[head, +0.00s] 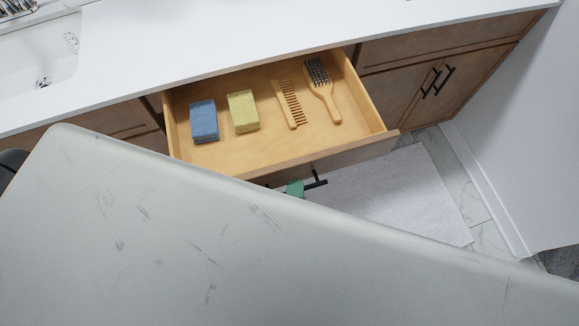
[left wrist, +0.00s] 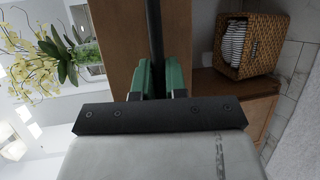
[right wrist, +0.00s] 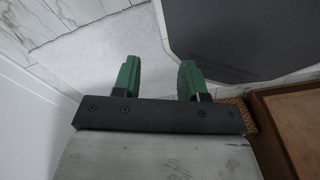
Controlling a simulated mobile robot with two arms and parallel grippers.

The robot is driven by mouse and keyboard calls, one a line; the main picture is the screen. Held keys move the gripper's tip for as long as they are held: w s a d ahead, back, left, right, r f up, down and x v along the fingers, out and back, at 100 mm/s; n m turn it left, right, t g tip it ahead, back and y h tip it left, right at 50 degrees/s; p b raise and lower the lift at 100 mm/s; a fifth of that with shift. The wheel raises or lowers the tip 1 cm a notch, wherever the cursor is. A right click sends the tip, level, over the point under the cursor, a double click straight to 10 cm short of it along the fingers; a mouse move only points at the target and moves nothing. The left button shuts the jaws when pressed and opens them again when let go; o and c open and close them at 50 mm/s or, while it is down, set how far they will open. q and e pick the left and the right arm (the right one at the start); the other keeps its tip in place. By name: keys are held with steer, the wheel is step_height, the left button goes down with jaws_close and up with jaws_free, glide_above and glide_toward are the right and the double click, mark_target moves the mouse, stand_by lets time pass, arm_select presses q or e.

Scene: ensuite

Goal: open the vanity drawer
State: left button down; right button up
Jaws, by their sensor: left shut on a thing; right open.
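The vanity drawer (head: 235,158) is pulled well out from under the white counter in the head view. Its dark bar handle (head: 317,183) runs along the front. My left gripper (head: 296,188) is at the handle; only a green fingertip shows there, the rest hidden by my own arm. In the left wrist view its green fingers (left wrist: 165,78) are shut around the dark handle bar (left wrist: 154,30), against the wooden drawer front (left wrist: 118,50). My right gripper (right wrist: 160,78) is open and empty, above the floor; it does not show in the head view.
In the drawer lie a blue box (head: 204,121), a yellow box (head: 243,111), a comb (head: 290,104) and a brush (head: 322,90). A cabinet (head: 425,75) with closed doors stands to the right. A pale rug (head: 400,190) covers the floor. A woven basket (left wrist: 252,45) shows in the left wrist view.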

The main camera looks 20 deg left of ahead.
arm_select(q)
steer(key=s+d, duration=0.2)
steer(key=s, duration=0.1)
steer(key=shift+s+d, duration=0.25)
steer(key=shift+d, duration=0.05)
arm_select(e)
steer(key=shift+s+d+f, duration=0.25)
steer(key=shift+s+d, duration=0.05)
steer(key=shift+d, duration=0.25)
arm_select(q)
steer(key=c, duration=1.2)
jaws_free()
arm_select(e)
steer(key=shift+s, duration=0.1)
